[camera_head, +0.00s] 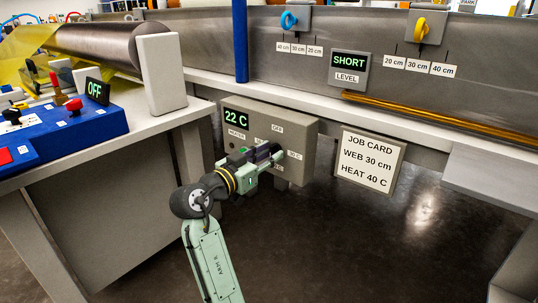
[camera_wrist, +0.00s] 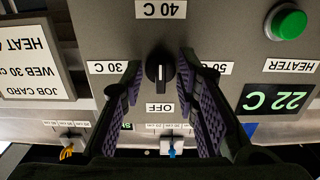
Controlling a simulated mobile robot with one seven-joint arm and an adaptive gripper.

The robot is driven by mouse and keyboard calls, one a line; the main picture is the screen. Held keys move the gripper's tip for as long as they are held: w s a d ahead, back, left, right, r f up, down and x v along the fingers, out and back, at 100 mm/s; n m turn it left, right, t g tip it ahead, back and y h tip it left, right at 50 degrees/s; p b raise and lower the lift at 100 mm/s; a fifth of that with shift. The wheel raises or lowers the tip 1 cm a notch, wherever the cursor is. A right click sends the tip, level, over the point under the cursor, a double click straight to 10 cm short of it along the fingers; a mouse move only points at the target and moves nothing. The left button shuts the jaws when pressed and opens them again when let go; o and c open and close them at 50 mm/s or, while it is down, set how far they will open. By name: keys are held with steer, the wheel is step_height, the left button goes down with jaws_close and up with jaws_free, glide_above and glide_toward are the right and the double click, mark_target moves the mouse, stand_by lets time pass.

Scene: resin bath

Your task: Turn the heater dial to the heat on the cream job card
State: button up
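The cream job card (camera_head: 369,161) hangs right of the grey heater box (camera_head: 308,140) and reads WEB 30 cm, HEAT 40 C. The black heater dial (camera_wrist: 160,72) shows in the wrist view, which is upside down. Its white mark points toward the OFF label (camera_wrist: 160,107). The 40 C label (camera_wrist: 161,9) lies opposite, with 30 C (camera_wrist: 108,67) and 50 C (camera_wrist: 216,68) at the sides. My gripper (camera_head: 276,153) is open at the box front, its fingers either side of the dial with gaps visible. In the head view my gripper hides the dial.
The heater display (camera_head: 236,118) reads 22 C. A green button (camera_wrist: 288,22) sits beside the HEATER label. A blue control panel (camera_head: 70,130) with an OFF display stands left on a white-topped bench. The SHORT level display (camera_head: 349,70) is on the bath wall above. Dark floor is clear below.

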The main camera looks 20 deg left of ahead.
steer(key=v, duration=1.1)
steer(key=shift+s, duration=0.3)
steer(key=shift+r, duration=0.15)
